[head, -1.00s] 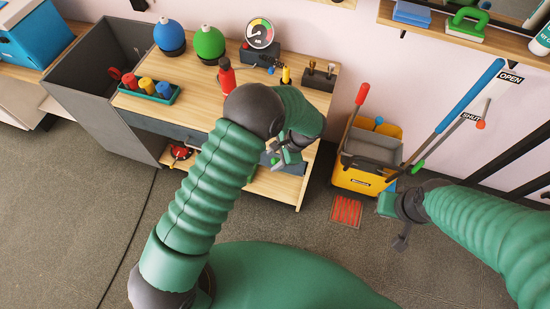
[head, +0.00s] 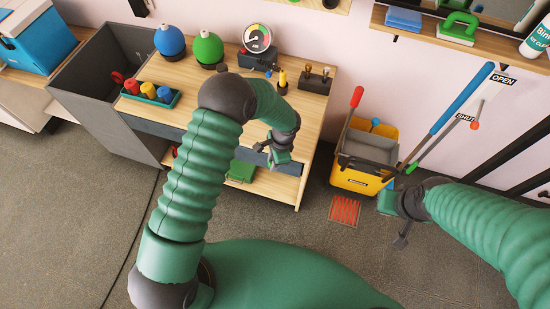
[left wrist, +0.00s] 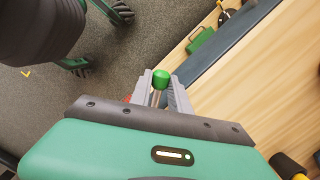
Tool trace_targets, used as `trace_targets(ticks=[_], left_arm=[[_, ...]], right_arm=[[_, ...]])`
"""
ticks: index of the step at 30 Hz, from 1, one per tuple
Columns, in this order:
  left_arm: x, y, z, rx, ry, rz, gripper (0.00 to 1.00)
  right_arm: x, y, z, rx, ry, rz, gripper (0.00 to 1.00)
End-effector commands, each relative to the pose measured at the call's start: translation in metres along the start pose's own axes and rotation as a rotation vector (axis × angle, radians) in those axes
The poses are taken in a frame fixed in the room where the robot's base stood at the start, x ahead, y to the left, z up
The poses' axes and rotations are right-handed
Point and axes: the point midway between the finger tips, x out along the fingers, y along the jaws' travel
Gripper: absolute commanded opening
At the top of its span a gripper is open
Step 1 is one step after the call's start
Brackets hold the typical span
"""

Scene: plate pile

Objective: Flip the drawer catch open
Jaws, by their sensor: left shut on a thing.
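The workbench drawer has a dark grey front (head: 290,168), which shows as a dark strip in the left wrist view (left wrist: 228,48). A catch with a green knob (left wrist: 161,79) stands by this front. My left gripper (head: 273,160) is at the right part of the drawer front. In the left wrist view its grey fingers (left wrist: 162,95) are shut on the catch, with the green knob showing between their tips. The catch's base is hidden by the fingers. My right gripper (head: 402,232) hangs empty over the floor at the right; its finger gap is unclear.
The bench top (head: 215,88) holds a gauge (head: 257,40), blue and green bottles, and a green tray (head: 150,97). A green item (head: 241,171) is on the lower shelf. A yellow mop bucket (head: 360,170) stands right of the bench.

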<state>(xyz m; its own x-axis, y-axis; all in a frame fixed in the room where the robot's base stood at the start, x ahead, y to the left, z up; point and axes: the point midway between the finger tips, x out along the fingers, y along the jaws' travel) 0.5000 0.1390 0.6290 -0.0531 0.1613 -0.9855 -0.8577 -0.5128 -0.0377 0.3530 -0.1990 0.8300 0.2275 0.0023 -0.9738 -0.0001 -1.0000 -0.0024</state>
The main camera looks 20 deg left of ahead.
Motion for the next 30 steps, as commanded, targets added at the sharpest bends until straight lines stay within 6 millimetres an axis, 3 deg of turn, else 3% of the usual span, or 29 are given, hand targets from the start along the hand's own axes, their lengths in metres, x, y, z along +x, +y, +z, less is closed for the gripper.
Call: trace_targets(ticks=[6, 7, 11, 22, 26, 30], left_arm=[[0.003, 0.001, 0.003, 0.000, -0.011, 0.004, 0.00], [0.003, 0.001, 0.003, -0.001, -0.011, 0.004, 0.26], [0.003, 0.001, 0.002, -0.001, -0.009, 0.002, 0.43], [-0.005, 0.000, 0.000, 0.000, -0.004, -0.002, 0.44], [-0.029, -0.001, 0.000, -0.001, -0.002, -0.004, 0.44], [-0.070, -0.001, 0.000, -0.002, -0.002, -0.004, 0.44]], right_arm=[[0.002, 0.000, 0.001, 0.000, -0.001, 0.000, 0.00], [0.002, 0.000, 0.001, 0.000, -0.001, 0.000, 0.00], [0.002, 0.000, 0.001, 0.000, -0.001, 0.000, 0.00], [0.000, 0.000, 0.000, 0.000, -0.001, 0.000, 0.00], [-0.005, 0.000, -0.001, 0.000, -0.001, 0.000, 0.00], [-0.012, 0.000, -0.003, 0.000, 0.000, 0.000, 0.00]])
